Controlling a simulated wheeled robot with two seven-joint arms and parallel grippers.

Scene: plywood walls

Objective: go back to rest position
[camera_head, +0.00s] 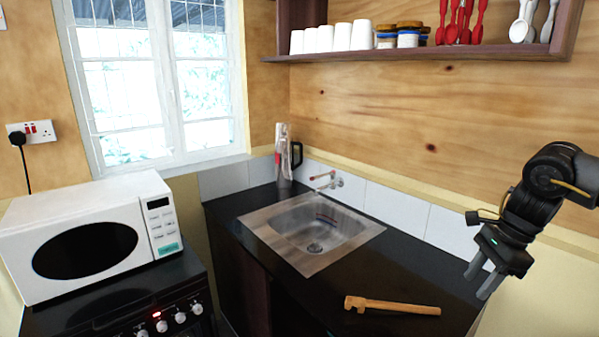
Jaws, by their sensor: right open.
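My right gripper (483,277) comes in from the right edge on a black arm. Its two grey fingers point down and to the left, apart and with nothing between them. It hangs at the right end of the black counter (365,278), apart from the wooden tool. My left gripper does not show.
A wooden tool (392,305) lies on the counter near its front edge. A steel sink (315,228) with a tap is set behind it. A white microwave (95,235) stands on a black stove (130,300) at left. A shelf (420,52) with cups hangs above.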

